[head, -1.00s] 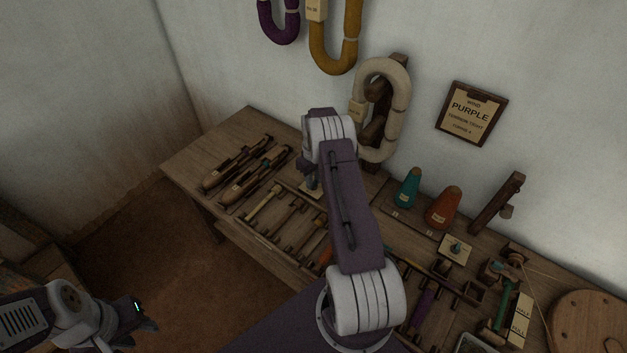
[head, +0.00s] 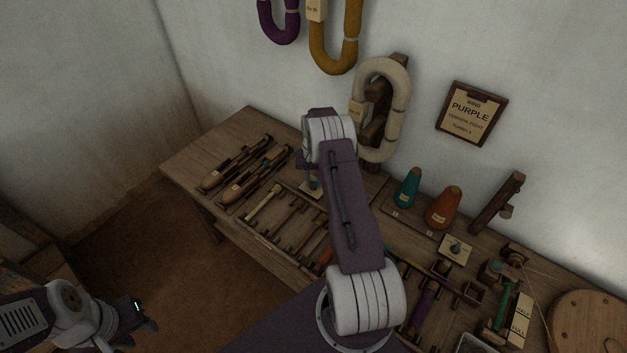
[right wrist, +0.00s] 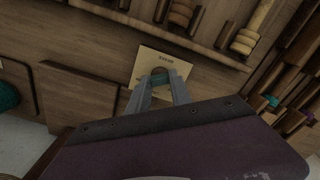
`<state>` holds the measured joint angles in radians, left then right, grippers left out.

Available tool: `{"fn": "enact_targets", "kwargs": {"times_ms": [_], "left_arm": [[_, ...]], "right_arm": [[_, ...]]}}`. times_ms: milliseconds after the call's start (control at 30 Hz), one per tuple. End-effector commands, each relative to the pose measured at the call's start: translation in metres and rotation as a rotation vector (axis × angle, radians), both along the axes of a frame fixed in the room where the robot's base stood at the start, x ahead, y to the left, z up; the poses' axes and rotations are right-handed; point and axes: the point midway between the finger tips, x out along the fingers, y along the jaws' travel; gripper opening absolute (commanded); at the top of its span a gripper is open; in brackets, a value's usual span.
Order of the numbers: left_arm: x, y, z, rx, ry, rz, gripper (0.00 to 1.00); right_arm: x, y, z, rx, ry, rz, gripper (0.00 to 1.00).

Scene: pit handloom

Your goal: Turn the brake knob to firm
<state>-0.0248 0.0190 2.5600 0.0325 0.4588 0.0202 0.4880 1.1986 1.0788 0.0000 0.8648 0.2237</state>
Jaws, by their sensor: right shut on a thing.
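The card's lettering is upside down and too small to read surely. My right gripper (right wrist: 160,80) is shut on the knob, one finger on each side. In the head view, my right arm hides most of that knob and its card (head: 313,190); only a pale bit shows under the wrist. The knob's pointer setting cannot be made out. My left gripper (head: 148,332) hangs off the bench at lower left, its jaws unclear.
Shuttles (head: 240,182) lie left of the right arm, with a rack of bobbins (head: 262,204) in front. Teal (head: 407,188) and orange (head: 442,208) cones stand to the right. A wall sign (head: 470,112) reads PURPLE.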

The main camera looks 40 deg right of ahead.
Motion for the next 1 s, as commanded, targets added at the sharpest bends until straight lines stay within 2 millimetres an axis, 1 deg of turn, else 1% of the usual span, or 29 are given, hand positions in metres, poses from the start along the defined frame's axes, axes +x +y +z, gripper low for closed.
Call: {"fn": "enact_targets", "kwargs": {"times_ms": [300, 700, 733, 800, 1000], "left_arm": [[0.0, 0.0, 0.0001, 0.0, 0.0, 0.0, 0.36], [0.0, 0.0, 0.0001, 0.0, 0.0, 0.0, 0.36], [0.0, 0.0, 0.0001, 0.0, 0.0, 0.0, 0.36], [0.0, 0.0, 0.0001, 0.0, 0.0, 0.0, 0.36], [0.0, 0.0, 0.0001, 0.0, 0.0, 0.0, 0.36]], "right_arm": [[0.0007, -0.0006, 0.0009, -0.002, -0.002, -0.066, 0.0], [0.0008, -0.0006, 0.0009, -0.001, -0.003, -0.071, 0.0], [0.0009, -0.0006, 0.0009, -0.001, -0.003, -0.071, 0.31], [0.0007, -0.0005, 0.0008, -0.001, -0.003, -0.071, 0.47], [0.0004, -0.0003, 0.0004, -0.001, -0.001, -0.07, 0.47]]}}
